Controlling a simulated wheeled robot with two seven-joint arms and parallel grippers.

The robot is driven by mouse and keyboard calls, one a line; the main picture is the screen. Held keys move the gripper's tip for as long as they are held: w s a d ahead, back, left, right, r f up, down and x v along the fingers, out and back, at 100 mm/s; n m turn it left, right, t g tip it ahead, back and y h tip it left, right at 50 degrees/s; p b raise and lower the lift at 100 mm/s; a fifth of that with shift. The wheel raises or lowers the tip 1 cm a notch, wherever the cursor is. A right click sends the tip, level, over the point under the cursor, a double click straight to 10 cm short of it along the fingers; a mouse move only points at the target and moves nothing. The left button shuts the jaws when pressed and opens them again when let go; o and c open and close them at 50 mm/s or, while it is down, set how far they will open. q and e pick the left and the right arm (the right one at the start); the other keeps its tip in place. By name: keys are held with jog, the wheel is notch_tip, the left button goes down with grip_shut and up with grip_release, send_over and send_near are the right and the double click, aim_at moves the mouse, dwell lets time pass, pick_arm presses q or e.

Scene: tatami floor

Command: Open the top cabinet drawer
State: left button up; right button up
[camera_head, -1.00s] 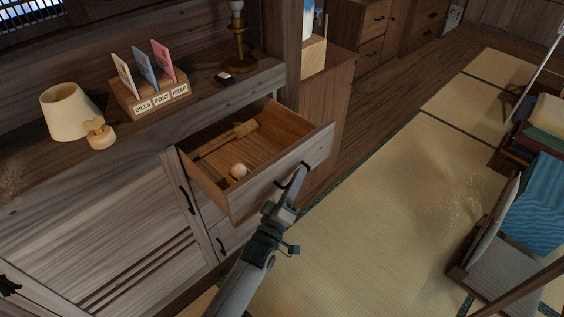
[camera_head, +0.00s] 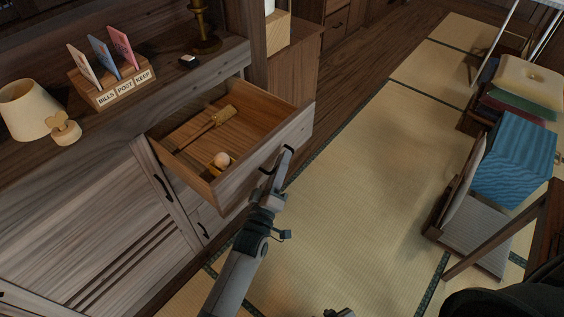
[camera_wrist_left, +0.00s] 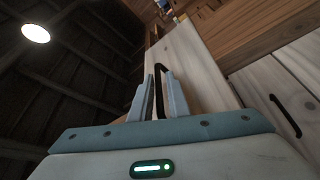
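The top cabinet drawer (camera_head: 262,160) is pulled well out from the grey wooden cabinet (camera_head: 95,205), with its inside showing. A wooden mallet-like tool (camera_head: 212,125) and a pale ball on a small wooden piece (camera_head: 221,160) lie in it. My left gripper (camera_head: 285,160) is at the drawer front, on its dark curved handle (camera_head: 265,171). In the left wrist view the two fingers (camera_wrist_left: 160,95) stand close on either side of the black handle (camera_wrist_left: 161,70), shut on it.
On the cabinet top stand a lamp (camera_head: 28,110), a letter holder (camera_head: 112,88) and a brass stand (camera_head: 203,28). A lower drawer is under the open one. Tatami (camera_head: 370,190) is clear to the right, up to a low chair (camera_head: 480,235) with a blue cushion (camera_head: 514,160).

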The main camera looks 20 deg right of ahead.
pick_arm(q)
jog(key=shift+s, duration=0.1)
